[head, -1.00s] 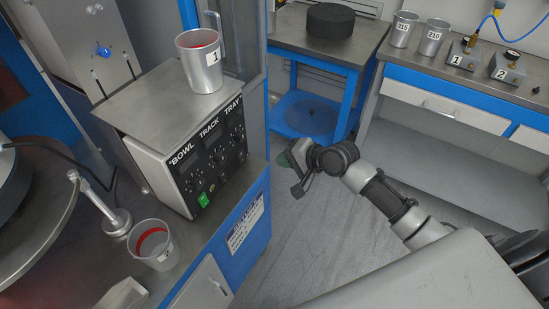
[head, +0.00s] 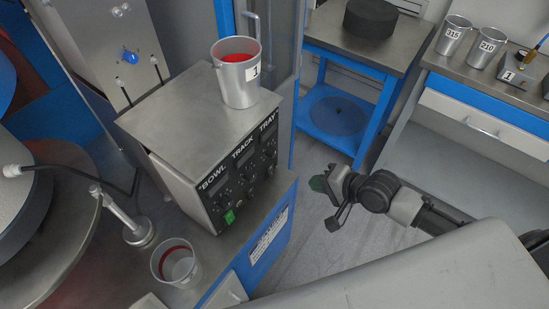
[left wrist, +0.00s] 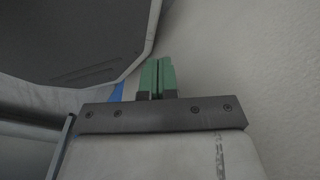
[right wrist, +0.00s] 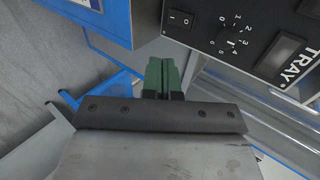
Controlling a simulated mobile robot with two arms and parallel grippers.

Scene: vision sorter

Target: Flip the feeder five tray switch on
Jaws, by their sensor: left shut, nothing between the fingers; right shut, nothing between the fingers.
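A grey control box (head: 175,125) with a black front panel lettered BOWL, TRACK and TRAY stands on a metal bench top in the head view. A green switch (head: 229,216) shows low on the panel. In the right wrist view the TRAY label (right wrist: 300,65), a numbered dial (right wrist: 231,42) and a black rocker switch (right wrist: 180,20) are close; the rocker's position is unclear. My right gripper (head: 319,184) is shut and empty, right of the box and apart from it; its green fingertips (right wrist: 163,74) lie below the rocker in the wrist view. My left gripper (left wrist: 158,75) is shut and empty.
A metal cup (head: 240,85) marked 1 stands on the box. Another cup (head: 178,268) stands on the bench below it. A round bowl (head: 30,215) is at the left. A blue-framed table (head: 345,50) stands behind, with open floor (head: 310,235) between.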

